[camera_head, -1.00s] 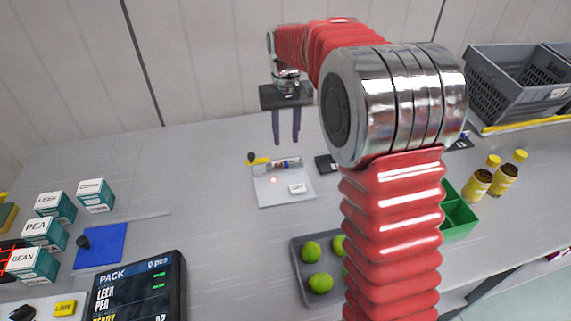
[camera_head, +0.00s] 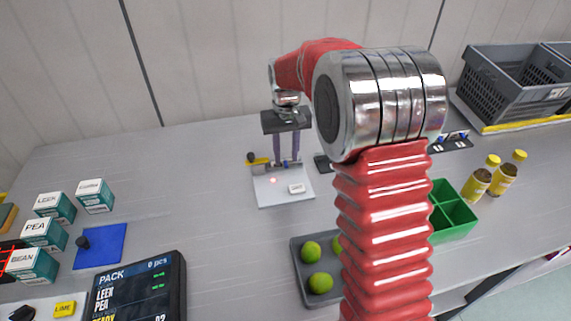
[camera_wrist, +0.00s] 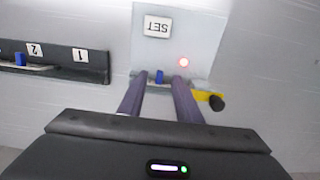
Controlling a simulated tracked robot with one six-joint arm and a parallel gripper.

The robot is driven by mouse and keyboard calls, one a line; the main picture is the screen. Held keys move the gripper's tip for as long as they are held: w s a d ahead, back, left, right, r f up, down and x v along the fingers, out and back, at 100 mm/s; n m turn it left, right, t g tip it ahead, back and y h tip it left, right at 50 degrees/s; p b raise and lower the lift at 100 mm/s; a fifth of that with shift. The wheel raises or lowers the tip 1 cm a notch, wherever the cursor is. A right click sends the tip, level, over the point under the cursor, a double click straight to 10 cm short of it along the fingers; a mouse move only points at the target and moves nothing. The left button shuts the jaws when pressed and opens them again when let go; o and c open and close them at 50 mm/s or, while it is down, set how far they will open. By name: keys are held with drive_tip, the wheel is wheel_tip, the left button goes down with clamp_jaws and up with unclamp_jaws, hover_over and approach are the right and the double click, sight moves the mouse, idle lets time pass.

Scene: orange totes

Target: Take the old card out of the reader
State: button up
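The reader (camera_head: 270,194) is a pale panel on the bench with a glowing red light and a white SET label; it also shows in the wrist view (camera_wrist: 200,38). A small blue piece, seemingly the card's end (camera_wrist: 159,76), shows at the reader's edge. My gripper (camera_head: 287,163) has come down at the reader's back edge. In the wrist view its two dark fingers (camera_wrist: 160,80) are apart, one on either side of the blue piece, with gaps visible. How deep the card sits is hidden.
A yellow piece with a black knob (camera_wrist: 212,101) is close beside one finger. A black rack (camera_wrist: 85,66) labelled 1 and 2 holds a blue piece near label 2. A lime tray (camera_head: 298,262), green bin (camera_head: 455,229) and display (camera_head: 150,285) stand nearer.

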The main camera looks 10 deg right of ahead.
sight(285, 167)
drive_tip(key=shift+f, duration=1.45)
drive_tip(key=shift+c, duration=0.4)
clamp_jaws()
